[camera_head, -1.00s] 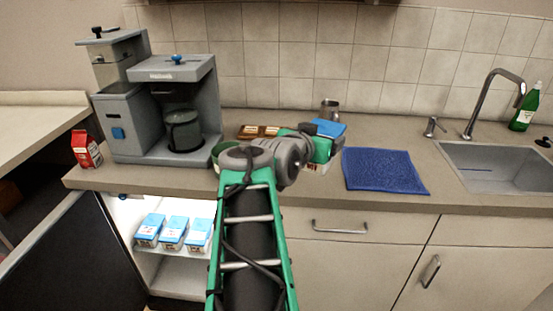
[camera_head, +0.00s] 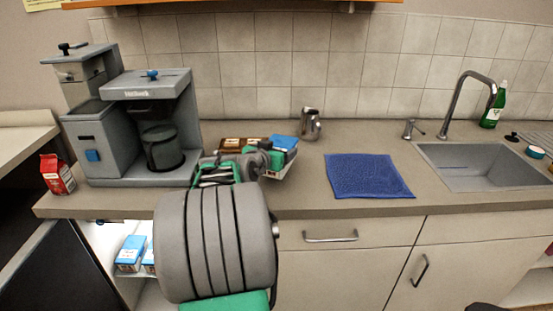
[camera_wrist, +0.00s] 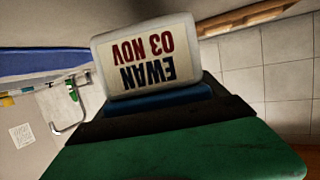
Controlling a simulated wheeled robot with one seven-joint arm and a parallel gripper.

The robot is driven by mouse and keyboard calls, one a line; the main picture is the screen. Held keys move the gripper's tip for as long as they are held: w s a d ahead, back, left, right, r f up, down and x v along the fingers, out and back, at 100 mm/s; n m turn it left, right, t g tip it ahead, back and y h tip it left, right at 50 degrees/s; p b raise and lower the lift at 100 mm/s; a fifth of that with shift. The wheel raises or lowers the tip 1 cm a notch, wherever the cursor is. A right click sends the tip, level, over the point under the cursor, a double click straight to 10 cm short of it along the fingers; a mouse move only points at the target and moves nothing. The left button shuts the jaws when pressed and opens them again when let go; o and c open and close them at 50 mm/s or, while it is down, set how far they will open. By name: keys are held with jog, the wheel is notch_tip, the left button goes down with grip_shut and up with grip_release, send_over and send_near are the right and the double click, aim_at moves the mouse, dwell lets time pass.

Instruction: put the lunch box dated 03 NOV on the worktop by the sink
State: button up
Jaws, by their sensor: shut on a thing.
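The lunch box (camera_wrist: 148,58) shows in the wrist view as a pale box with a label that reads EWAN 03 NOV upside down. My gripper (camera_wrist: 165,103) is shut on it, with dark jaws and a green body below the box. In the head view, my gripper (camera_head: 268,157) is over the worktop (camera_head: 310,185), and the blue-topped lunch box (camera_head: 285,142) is partly hidden behind it. I cannot tell whether the box touches the worktop. The sink (camera_head: 475,170) is at the right.
A blue mat (camera_head: 367,176) lies between the box and the sink. A steel jug (camera_head: 310,124) stands behind. The coffee machine (camera_head: 100,140) and red carton (camera_head: 57,174) are at left. Blue-and-white cartons (camera_head: 130,252) sit in the open compartment below.

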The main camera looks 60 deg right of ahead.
jog(key=shift+w+d+f+b, duration=0.15)
jog(key=shift+f+b, duration=0.15)
jog(key=shift+f, duration=1.6)
jog(key=o, duration=1.9)
jog(key=shift+o, duration=0.2)
jog(key=shift+r+p, duration=0.2)
jog(key=shift+p, duration=0.1)
jog(key=v, duration=1.2)
jog(key=shift+b, duration=0.4)
